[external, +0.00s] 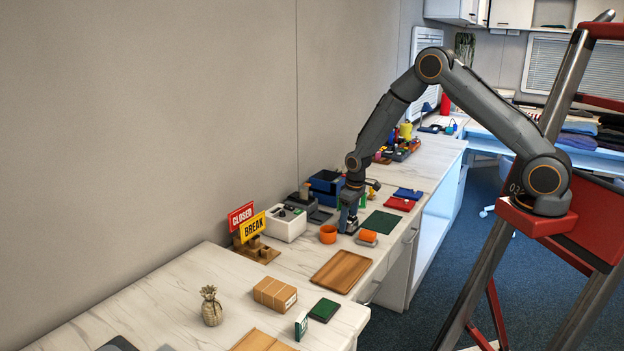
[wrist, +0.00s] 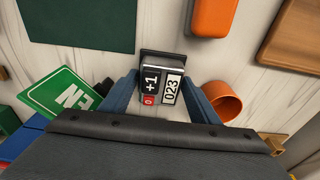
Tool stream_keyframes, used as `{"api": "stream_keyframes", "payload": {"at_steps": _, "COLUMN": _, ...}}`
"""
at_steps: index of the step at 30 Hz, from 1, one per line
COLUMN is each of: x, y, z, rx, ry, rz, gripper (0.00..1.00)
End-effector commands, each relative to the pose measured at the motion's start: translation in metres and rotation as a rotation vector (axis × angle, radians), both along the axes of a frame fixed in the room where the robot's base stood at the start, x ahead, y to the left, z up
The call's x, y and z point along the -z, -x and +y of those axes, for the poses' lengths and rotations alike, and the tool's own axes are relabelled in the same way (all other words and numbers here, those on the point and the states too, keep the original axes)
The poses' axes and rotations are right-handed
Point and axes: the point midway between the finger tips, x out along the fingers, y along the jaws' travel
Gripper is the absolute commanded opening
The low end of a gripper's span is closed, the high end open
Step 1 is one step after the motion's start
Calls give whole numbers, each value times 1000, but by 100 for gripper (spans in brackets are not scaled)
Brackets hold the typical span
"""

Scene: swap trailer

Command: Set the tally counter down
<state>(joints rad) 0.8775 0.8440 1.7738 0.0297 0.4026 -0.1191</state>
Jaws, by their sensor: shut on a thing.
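The tally counter (wrist: 161,84) is a small dark block with a "+1" face, a red key and a "023" display. In the wrist view it sits between the two blue fingers of my gripper (wrist: 163,92), which is shut on it. In the external view my gripper (external: 349,222) points down low over the white counter (external: 296,262), between an orange cup and a green mat. The tally counter is mostly hidden there by the fingers. I cannot tell whether it touches the counter top.
An orange cup (external: 328,234) stands close on the left and an orange-topped block (external: 368,237) close on the right. A dark green mat (external: 381,222), a wooden tray (external: 341,271), a white box (external: 286,223) and a green sign (wrist: 66,95) are near. Bare counter shows between them.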

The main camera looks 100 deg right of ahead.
Motion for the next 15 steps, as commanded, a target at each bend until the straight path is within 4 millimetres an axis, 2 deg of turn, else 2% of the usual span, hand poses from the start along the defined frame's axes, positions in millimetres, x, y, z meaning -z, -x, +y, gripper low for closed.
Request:
{"api": "stream_keyframes", "payload": {"at_steps": 8, "x": 2, "y": 0, "z": 0, "rx": 0, "ry": 1, "rz": -1, "gripper": 20}}
{"api": "stream_keyframes", "payload": {"at_steps": 9, "x": 3, "y": 0, "z": 0, "rx": 0, "ry": 0, "rz": 0, "gripper": 58}}
{"api": "stream_keyframes", "payload": {"at_steps": 12, "x": 2, "y": 0, "z": 0, "rx": 0, "ry": 0, "rz": 0, "gripper": 74}}
{"api": "stream_keyframes", "payload": {"at_steps": 15, "x": 2, "y": 0, "z": 0, "rx": 0, "ry": 0, "rz": 0, "gripper": 75}}
